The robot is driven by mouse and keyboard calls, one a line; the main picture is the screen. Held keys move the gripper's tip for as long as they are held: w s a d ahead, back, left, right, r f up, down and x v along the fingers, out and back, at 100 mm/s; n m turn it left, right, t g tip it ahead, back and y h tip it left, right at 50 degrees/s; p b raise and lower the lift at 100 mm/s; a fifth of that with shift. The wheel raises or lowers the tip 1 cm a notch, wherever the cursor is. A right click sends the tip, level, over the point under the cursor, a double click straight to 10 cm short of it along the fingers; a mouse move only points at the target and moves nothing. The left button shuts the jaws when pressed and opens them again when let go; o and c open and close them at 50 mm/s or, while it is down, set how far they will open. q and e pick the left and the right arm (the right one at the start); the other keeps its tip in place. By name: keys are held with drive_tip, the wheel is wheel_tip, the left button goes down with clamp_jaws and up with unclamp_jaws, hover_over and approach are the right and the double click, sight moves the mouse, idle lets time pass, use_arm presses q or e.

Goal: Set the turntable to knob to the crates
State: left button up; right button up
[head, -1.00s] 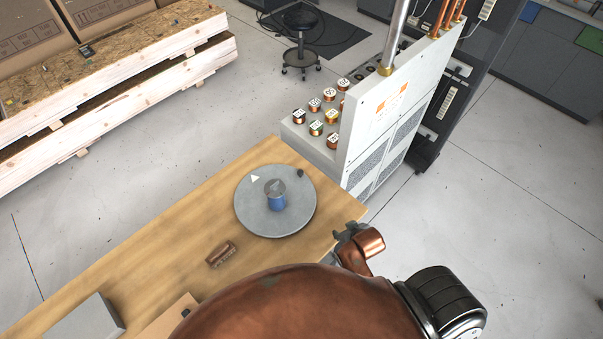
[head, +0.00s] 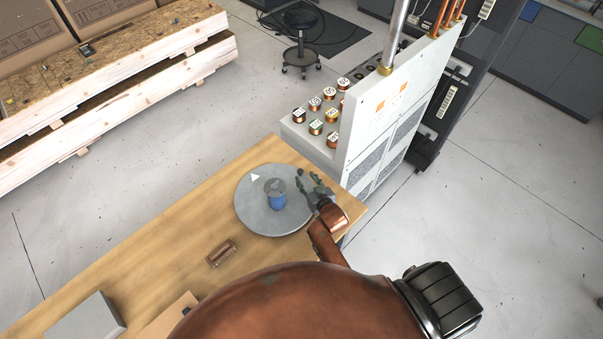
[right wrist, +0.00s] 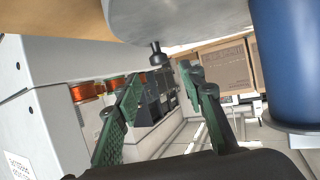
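The turntable (head: 254,216) is a round grey disc on the wooden table. A small black knob (head: 300,172) stands near its rim on the right, and a white triangle (head: 254,178) marks its upper left. My right gripper (head: 315,186) is at the disc's right rim, close to the knob. In the right wrist view its green fingers (right wrist: 160,79) are open, with the knob (right wrist: 157,56) just ahead of the gap, not gripped. The crates (head: 101,14) are cardboard boxes on a pallet at the upper left. My left gripper is not in view.
A blue cylinder (head: 277,202) with a grey top stands at the disc's middle. A brown block (head: 221,253) and a grey box (head: 88,320) are on the table (head: 160,265). A grey cabinet (head: 376,125) with copper coils stands behind the table's right end.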

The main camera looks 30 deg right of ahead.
sight(301, 172)
drive_tip(key=x, duration=0.5)
drive_tip(key=shift+w+f, duration=0.2)
drive_tip(key=shift+w, duration=0.1)
drive_tip(key=shift+c, duration=0.3)
clamp_jaws()
